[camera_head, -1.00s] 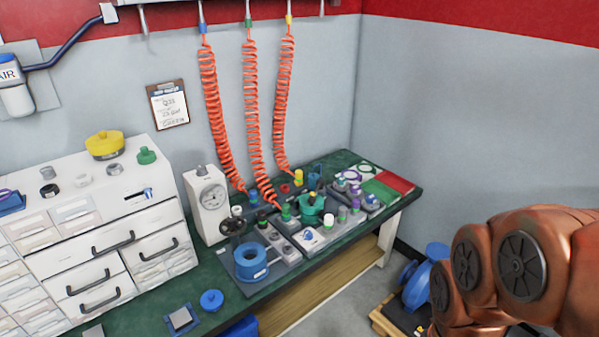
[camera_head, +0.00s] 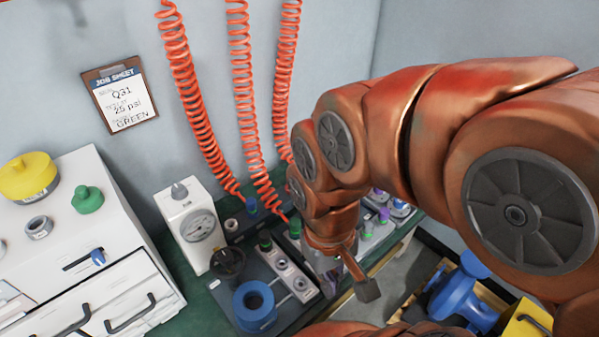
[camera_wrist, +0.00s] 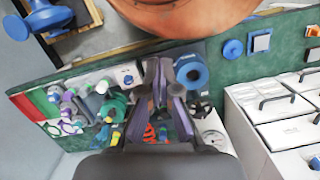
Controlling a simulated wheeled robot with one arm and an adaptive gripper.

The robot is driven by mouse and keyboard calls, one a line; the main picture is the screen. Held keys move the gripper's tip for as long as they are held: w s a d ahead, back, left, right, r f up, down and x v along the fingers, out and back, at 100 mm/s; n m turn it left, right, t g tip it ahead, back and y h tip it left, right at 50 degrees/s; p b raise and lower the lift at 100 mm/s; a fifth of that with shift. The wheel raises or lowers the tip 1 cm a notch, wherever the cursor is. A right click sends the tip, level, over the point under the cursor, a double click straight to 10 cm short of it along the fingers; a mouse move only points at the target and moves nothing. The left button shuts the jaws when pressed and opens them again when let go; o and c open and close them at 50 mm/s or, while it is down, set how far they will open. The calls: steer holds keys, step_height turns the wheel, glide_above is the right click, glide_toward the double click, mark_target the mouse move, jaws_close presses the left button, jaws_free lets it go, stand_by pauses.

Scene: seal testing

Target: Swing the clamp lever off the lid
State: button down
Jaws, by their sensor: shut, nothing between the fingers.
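My gripper (camera_wrist: 159,75) shows in the wrist view with its two dark fingers close together and empty, above the green bench. In the head view its end is small and partly hidden by my arm. A teal-green round fixture (camera_wrist: 115,104) stands left of the fingers in the wrist view, apart from them; my arm covers it in the head view. I cannot make out the clamp lever or the lid clearly in either view. A blue ring-shaped fixture (camera_head: 256,305) sits on a dark plate; in the wrist view it (camera_wrist: 190,71) is just right of the fingertips.
A white gauge box (camera_head: 190,225) and a black handwheel (camera_head: 228,263) stand left of my arm. Coiled orange hoses (camera_head: 240,100) hang behind. White drawers (camera_head: 110,270) are at left. A job sheet (camera_head: 121,95) reads "GREEN". A blue flanged part (camera_head: 465,300) lies below right.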

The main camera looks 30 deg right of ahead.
steer(key=shift+w, duration=0.25)
steer(key=w+d+f+n+t+y+b, duration=0.1)
steer(key=w+d+f+n+b, duration=0.15)
steer(key=w+b, duration=0.65)
steer(key=w+d+f+n+t+y+b, duration=0.1)
steer(key=w+d+f+n+b, duration=0.15)
steer(key=w, duration=1.15)
steer(key=w+d+f+n+t+b, duration=0.1)
steer(key=w+d+f+b, duration=0.3)
steer(key=w+d, duration=0.3)
steer(key=w+d+f+n+t+b, duration=0.1)
steer(key=w+d+f+n+b, duration=0.1)
steer(key=w+d+f, duration=0.5)
steer(key=d+b, duration=0.1)
steer(key=d, duration=0.4)
steer(key=shift+w+d+t+y+b, duration=0.15)
steer(key=shift+d+t+y+b, duration=0.15)
steer(key=shift+t+b, duration=0.1)
steer(key=shift+f, duration=0.1)
